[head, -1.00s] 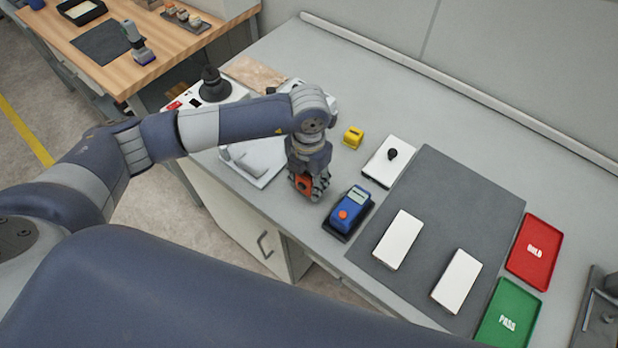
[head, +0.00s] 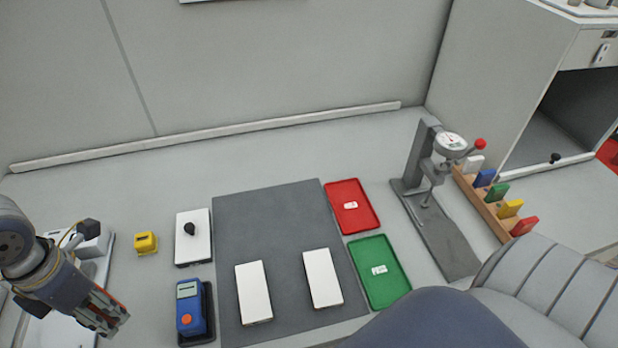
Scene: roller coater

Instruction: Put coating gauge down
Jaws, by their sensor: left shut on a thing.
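A blue handheld gauge (head: 187,318) with a small display and an orange button lies in a black holder (head: 210,315), left of the dark grey mat. It looks like the coating gauge. My left gripper (head: 112,322) is at the lower left, to the left of this gauge and apart from it. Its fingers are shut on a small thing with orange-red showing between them. The thing is mostly hidden, and I cannot tell what it is. My right gripper is out of view.
The dark mat (head: 285,218) bears two white panels (head: 253,291) (head: 322,278). A red tray (head: 343,222) and a green tray (head: 371,252) lie to its right, near a dial gauge stand (head: 441,225). A yellow block (head: 146,243) and a white plate with a black knob (head: 193,253) are left.

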